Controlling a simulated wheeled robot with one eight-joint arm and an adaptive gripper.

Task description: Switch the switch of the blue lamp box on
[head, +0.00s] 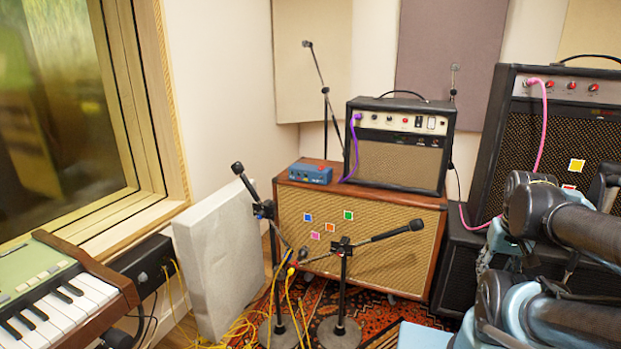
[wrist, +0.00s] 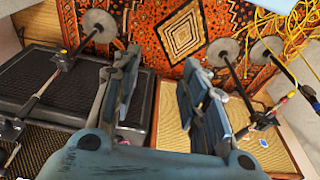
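A small blue box (head: 310,173) sits on the left part of the top of the brown wooden cabinet (head: 436,207) in the head view. It is beside a black amp head, and its switch is too small to make out. In the wrist view my gripper (wrist: 158,82) is open and empty, its two fingers apart over the rug and a cabinet's edge. My arm shows at the right of the head view, well to the right of the blue box. The blue box cannot be made out in the wrist view.
The black amp (head: 400,145) with a purple cable (head: 353,150) stands right of the box. Microphone stands (head: 341,290) rise in front of the cabinet. A large black amp (head: 558,125) is at right, a keyboard (head: 60,310) at left. Yellow cables (head: 240,328) lie on the floor.

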